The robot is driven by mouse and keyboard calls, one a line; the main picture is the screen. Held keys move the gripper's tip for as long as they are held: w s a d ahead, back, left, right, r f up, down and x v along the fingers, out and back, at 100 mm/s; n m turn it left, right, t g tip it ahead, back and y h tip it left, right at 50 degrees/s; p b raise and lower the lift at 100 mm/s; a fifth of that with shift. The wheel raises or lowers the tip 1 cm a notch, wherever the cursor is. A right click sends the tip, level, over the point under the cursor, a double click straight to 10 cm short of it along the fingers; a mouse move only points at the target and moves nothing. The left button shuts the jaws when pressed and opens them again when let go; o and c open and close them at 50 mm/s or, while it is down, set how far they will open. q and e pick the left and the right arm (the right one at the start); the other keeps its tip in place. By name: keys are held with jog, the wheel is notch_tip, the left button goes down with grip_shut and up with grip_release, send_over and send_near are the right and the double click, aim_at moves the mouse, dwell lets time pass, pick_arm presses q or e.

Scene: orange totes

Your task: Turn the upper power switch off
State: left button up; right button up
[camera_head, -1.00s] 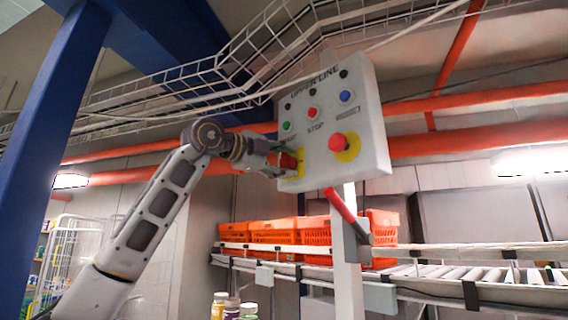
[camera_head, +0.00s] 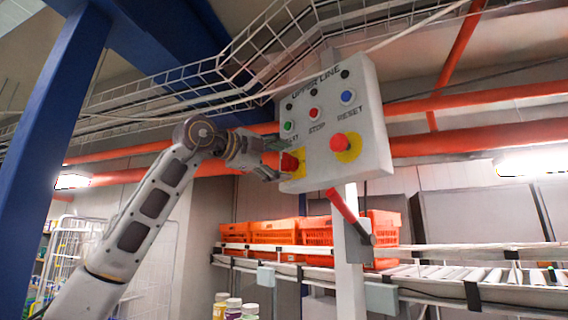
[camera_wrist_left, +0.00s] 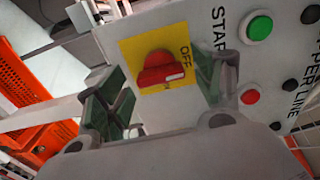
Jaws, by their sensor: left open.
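The upper line's control panel (camera_head: 320,115) is a white box lettered UPPER LINE. Its power switch (camera_head: 289,162) is a red rotary knob on a yellow plate at the panel's lower left. In the left wrist view the knob (camera_wrist_left: 160,72) has a white mark at its right end, close to the word OFF. My left gripper (camera_head: 274,160) is open just left of the knob. In the wrist view its green-padded fingers (camera_wrist_left: 160,92) stand on either side of the knob, apart from it. The ON label is not legible. My right gripper is not in view.
A red mushroom button (camera_head: 340,142) sits right of the switch, below green, red and blue buttons. A red lever (camera_head: 342,206) hangs under the panel. A wire cable tray (camera_head: 215,75) runs above. Orange totes (camera_head: 275,231) stand on the conveyor behind.

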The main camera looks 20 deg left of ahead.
pick_arm(q)
jog(key=v, duration=1)
jog(key=shift+a, duration=0.1)
dwell(0.5)
